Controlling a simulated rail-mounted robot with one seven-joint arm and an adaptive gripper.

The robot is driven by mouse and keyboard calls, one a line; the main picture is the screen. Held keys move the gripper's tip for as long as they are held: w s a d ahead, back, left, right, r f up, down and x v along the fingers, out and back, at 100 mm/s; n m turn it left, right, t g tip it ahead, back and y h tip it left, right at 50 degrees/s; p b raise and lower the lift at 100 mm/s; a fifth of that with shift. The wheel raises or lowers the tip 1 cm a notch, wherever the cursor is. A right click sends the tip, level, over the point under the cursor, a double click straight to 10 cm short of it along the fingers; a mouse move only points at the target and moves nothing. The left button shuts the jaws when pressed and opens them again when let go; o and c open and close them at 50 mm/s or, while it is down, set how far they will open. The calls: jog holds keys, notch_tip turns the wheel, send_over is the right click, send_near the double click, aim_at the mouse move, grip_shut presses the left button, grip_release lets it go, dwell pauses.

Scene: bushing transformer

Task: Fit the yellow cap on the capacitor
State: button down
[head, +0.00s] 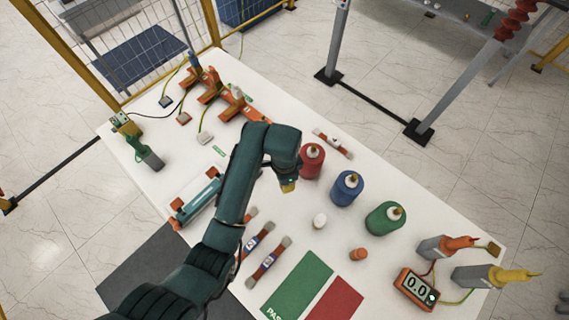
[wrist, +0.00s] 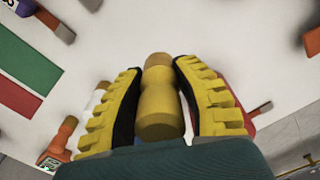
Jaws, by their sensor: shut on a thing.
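The yellow cap (wrist: 160,100) is held upright between the yellow-padded fingers of my gripper (wrist: 160,92) in the wrist view. In the head view my gripper (head: 288,187) points down over the white table, and only a little yellow shows beneath it. Three cylinders with pale tops stand to its right: a red one (head: 312,162), a blue one (head: 346,188) and a green one (head: 385,218). The red one is nearest my gripper. I cannot tell which of them is the capacitor. The cap is apart from all three.
Green (head: 298,285) and red (head: 335,302) mats lie at the front. A meter (head: 416,288) sits at right. Orange-based fixtures (head: 208,88) stand at the back left.

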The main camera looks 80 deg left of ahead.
jog(key=shift+r+p, duration=2.25)
jog(key=shift+p, duration=0.05)
jog(key=shift+f, duration=0.1)
